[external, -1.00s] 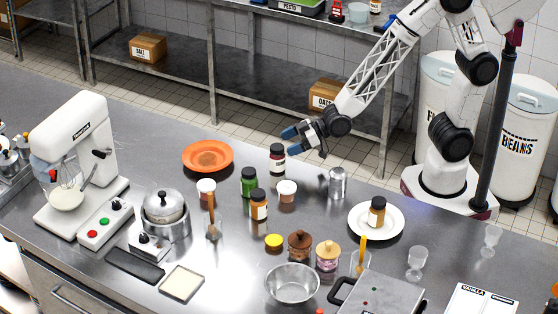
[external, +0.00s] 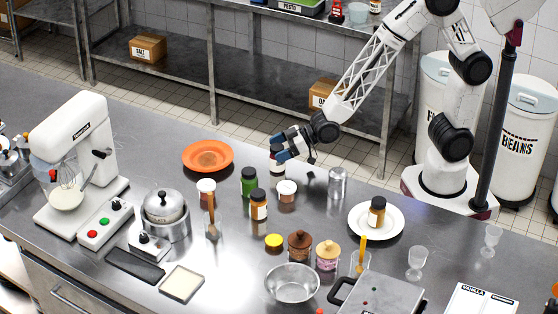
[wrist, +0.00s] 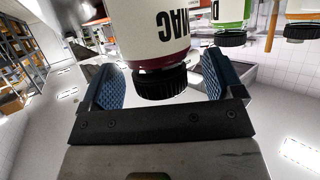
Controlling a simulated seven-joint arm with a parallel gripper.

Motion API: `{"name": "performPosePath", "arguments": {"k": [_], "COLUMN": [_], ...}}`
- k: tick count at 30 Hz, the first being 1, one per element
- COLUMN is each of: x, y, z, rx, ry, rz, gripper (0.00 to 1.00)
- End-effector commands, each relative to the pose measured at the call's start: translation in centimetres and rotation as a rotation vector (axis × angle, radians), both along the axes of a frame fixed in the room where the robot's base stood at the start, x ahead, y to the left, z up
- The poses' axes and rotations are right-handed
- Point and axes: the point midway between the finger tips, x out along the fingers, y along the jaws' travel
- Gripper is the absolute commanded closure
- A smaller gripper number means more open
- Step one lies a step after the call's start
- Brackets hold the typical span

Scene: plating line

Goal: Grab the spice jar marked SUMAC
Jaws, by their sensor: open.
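The jar with a dark red band and black lid (wrist: 155,35) shows upside down in the wrist view, with the letters "MAC" readable on its white label. In the external view only its lower part (external: 277,171) shows, at the counter's back; my gripper hides its top. My gripper (external: 277,147) is open, with its blue-padded fingers at the jar's upper end. In the wrist view the fingers (wrist: 160,80) stand on either side of the jar's lid and neck, with gaps visible; it is not clamped.
A green jar (external: 249,183) and an orange jar (external: 258,206) stand in front of it, with a small white tub (external: 286,191) nearby. An orange plate (external: 208,157) lies to the left. A metal shaker (external: 337,183) stands to the right.

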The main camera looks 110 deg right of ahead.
Motion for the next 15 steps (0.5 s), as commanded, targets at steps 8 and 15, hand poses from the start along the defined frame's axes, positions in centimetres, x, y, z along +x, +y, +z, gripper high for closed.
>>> {"name": "performPosePath", "arguments": {"k": [8, 15], "x": [0.62, 0.59], "y": [-0.04, -0.04], "z": [-0.23, -0.24], "rx": [0.0, 0.0], "ry": [-0.001, -0.001], "rz": [0.0, 0.0], "gripper": [0.14, 0.14]}}
